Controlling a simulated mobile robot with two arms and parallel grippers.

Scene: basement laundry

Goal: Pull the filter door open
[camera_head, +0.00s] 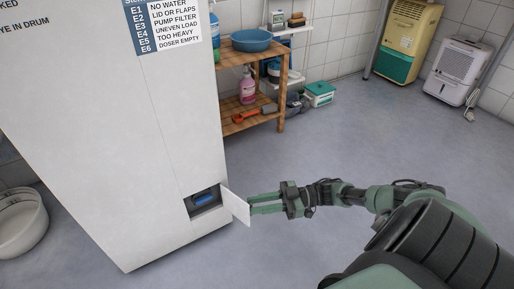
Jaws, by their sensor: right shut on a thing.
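The filter door (235,207) is a small white flap low on the front of the tall white machine (135,140). It stands swung out to the right of its opening. Inside the dark opening (203,208) a blue part (204,200) shows. My right gripper (252,204), green and dark, comes in from the right with its fingers at the door's outer edge and is shut on it. The fingertips are partly hidden by the door. My left gripper is not in view.
A wooden shelf (262,118) with a blue basin (251,41) and a pink bottle (248,90) stands behind the machine. A white bowl (12,235) is at the left. Two appliances stand at the back right. The floor around my right arm is clear.

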